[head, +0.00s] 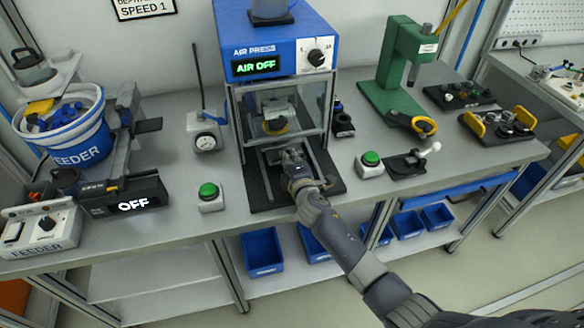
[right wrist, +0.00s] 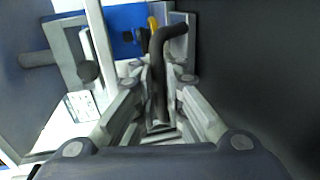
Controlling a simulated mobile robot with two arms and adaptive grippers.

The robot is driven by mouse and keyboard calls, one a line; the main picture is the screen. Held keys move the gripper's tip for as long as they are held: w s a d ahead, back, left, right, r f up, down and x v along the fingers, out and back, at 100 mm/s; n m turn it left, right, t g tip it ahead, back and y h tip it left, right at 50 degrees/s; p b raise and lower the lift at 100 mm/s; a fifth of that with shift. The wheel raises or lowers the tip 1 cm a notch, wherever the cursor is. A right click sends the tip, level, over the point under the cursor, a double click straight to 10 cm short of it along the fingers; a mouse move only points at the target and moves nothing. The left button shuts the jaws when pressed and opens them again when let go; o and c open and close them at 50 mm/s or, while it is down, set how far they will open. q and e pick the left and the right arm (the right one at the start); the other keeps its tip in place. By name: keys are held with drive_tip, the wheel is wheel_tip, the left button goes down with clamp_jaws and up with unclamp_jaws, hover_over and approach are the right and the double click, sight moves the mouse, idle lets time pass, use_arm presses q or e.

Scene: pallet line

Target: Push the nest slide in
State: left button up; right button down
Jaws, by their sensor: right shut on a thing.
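The blue air press (head: 276,48) stands at the middle of the bench, its display reading AIR OFF. Its dark base with slide rails (head: 262,190) reaches out toward the front edge. My right gripper (head: 293,160) is over the rails in front of the press opening. In the right wrist view, a dark bent handle (right wrist: 158,75) stands between its fingers (right wrist: 160,100), and they are shut on it. A part with a yellow ring (head: 275,126) shows inside the press frame. My gripper and arm hide part of the slide. My left gripper is not in view.
Green push buttons stand left (head: 209,196) and right (head: 370,163) of the base. A feeder bucket (head: 65,125) stands at far left. Blue bins (head: 262,252) sit below.

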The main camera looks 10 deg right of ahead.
drive_tip(key=shift+w+r, duration=0.1)
drive_tip(key=shift+w, duration=0.1)
drive_tip(key=c, duration=2)
unclamp_jaws()
drive_tip(key=shift+o, duration=0.2)
drive_tip(key=shift+s, duration=0.2)
drive_tip(key=shift+s, duration=0.3)
drive_tip(key=v, duration=1.1)
